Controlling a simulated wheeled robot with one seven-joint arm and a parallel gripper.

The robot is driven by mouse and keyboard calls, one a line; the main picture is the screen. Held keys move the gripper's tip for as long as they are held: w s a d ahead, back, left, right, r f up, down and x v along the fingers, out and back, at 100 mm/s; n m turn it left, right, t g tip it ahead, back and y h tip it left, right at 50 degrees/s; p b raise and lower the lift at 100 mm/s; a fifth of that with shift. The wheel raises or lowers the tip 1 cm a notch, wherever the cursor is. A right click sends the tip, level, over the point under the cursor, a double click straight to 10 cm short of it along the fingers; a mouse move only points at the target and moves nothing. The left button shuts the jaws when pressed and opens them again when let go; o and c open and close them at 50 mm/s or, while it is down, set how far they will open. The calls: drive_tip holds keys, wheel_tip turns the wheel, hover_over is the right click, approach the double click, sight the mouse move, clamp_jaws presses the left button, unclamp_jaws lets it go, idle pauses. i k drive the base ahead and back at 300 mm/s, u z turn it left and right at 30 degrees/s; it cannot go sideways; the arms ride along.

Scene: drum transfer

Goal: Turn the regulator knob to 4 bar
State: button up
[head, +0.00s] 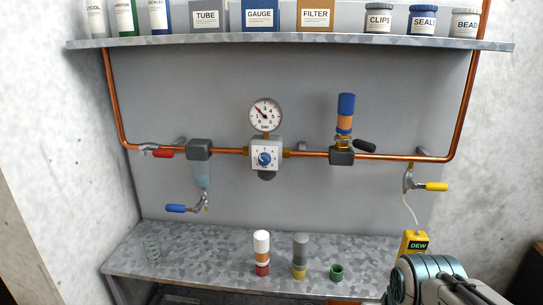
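The regulator (256,148) is a pale square body on the copper pipe at the middle of the back panel. Its blue regulator knob (265,159) faces me at the centre of a white plate; the marks around it are too small to read. The round white pressure gauge (266,114) sits directly above. Its red needle points to the upper left; I cannot read an exact value. Part of my arm (440,280) shows at the lower right, well away from the knob. My gripper's fingers are not visible.
A copper pipe (315,155) runs across the panel, with a red-handled valve (164,153) left and a blue-topped stack (345,118) right. Bottles and labelled boxes fill the shelf (300,39) above. Several cylinders and a yellow DEW device (413,244) stand on the bench (210,260). Space before the knob is clear.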

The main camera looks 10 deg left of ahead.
sight(264, 158)
drive_tip(key=z, duration=0.4)
drive_tip(key=i, duration=1.05)
drive_tip(key=u, duration=0.55)
